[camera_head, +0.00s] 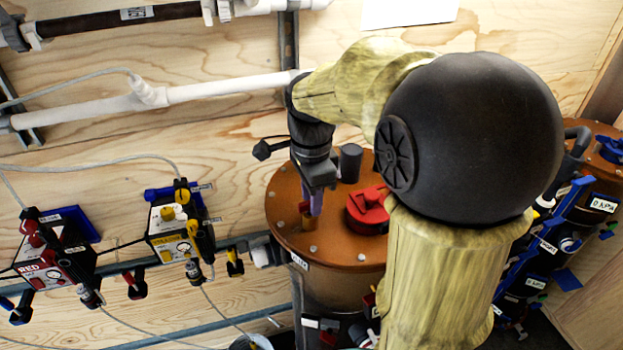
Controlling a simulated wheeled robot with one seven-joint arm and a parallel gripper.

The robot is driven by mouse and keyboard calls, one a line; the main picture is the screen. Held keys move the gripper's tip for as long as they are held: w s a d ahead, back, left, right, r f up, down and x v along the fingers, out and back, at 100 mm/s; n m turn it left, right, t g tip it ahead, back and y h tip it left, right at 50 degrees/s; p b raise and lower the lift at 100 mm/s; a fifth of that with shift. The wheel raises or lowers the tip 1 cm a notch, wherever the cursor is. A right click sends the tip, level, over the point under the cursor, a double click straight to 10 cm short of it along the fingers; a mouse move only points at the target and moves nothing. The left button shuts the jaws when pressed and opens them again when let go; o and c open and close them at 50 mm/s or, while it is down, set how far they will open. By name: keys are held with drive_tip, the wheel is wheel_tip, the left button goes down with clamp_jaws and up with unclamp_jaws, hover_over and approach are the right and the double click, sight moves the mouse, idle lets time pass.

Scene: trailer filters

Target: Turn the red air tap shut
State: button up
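A red-labelled box (58,262) with red and black fittings is on the wooden wall at the far left; its small taps are too small to read clearly. A red cap-like fitting (368,208) sits on the orange-brown lid (290,222) of a tank. I cannot tell for sure which red part is the air tap. My gripper (314,205) points down over the left part of this lid, just left of the red fitting and well right of the red-labelled box. Its fingers are small and partly merged with a purple and brown post below, so their opening is unclear.
A yellow-labelled box (177,236) with yellow taps stands between the red-labelled box and the tank. A white pipe (200,92) crosses the wall behind my arm. Blue fittings (570,215) crowd the right side. My arm hides the lid's right part. Thin hoses hang at left.

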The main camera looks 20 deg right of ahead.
wheel_tip(320, 180, up, 17)
drive_tip(key=shift+r+b, duration=0.15)
drive_tip(key=shift+b, duration=0.15)
idle(0.3)
idle(0.3)
